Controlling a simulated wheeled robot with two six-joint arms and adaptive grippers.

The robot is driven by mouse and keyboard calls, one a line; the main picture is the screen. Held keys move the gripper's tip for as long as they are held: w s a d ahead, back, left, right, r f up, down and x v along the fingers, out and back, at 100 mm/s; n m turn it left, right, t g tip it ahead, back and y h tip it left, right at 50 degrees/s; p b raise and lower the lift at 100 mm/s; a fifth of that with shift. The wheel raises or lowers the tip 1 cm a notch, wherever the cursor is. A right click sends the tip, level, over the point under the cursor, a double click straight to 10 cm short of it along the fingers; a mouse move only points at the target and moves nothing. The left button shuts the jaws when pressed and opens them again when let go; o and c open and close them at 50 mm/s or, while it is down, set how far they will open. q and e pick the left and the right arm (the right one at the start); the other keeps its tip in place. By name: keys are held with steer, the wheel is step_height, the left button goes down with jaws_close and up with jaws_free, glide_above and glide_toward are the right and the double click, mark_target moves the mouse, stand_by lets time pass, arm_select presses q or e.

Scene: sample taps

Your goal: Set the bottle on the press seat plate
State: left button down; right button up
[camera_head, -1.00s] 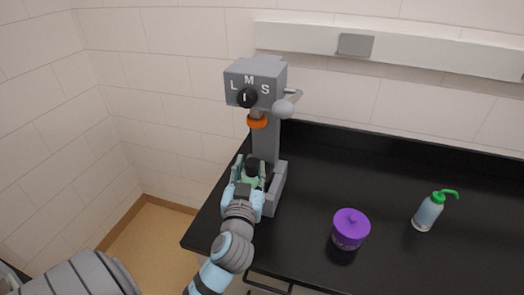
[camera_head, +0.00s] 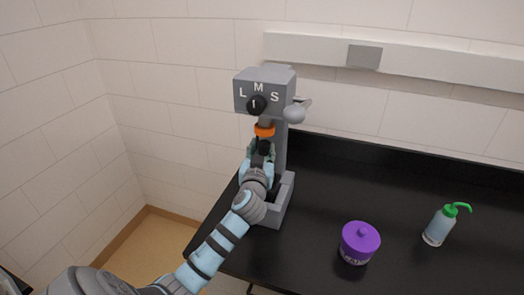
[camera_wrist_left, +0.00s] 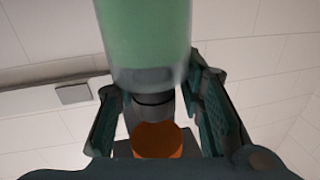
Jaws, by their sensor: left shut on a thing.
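The grey press (camera_head: 280,158) stands at the table's left end, with an orange ring (camera_head: 264,130) under its head. My left gripper (camera_head: 261,154) is shut on the bottle and holds it above the press base (camera_head: 279,207), just below the ring. The bottle's dark cap (camera_head: 265,146) shows between the fingers. My arm hides much of the base, and I cannot make out the seat plate. My right gripper is not in view.
A purple lidded jar (camera_head: 359,243) and a wash bottle with a green spout (camera_head: 439,226) stand to the right on the black table (camera_head: 335,190). A side lever with a round knob (camera_head: 294,114) sticks out from the press head. A wall rail (camera_head: 420,65) runs behind.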

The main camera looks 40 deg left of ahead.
arm_select(q)
steer(key=c, duration=1.1)
jaws_free()
steer(key=shift+d, duration=0.1)
steer(key=p+v, duration=0.1)
steer(key=v, duration=1.1)
steer(key=shift+p, duration=0.3)
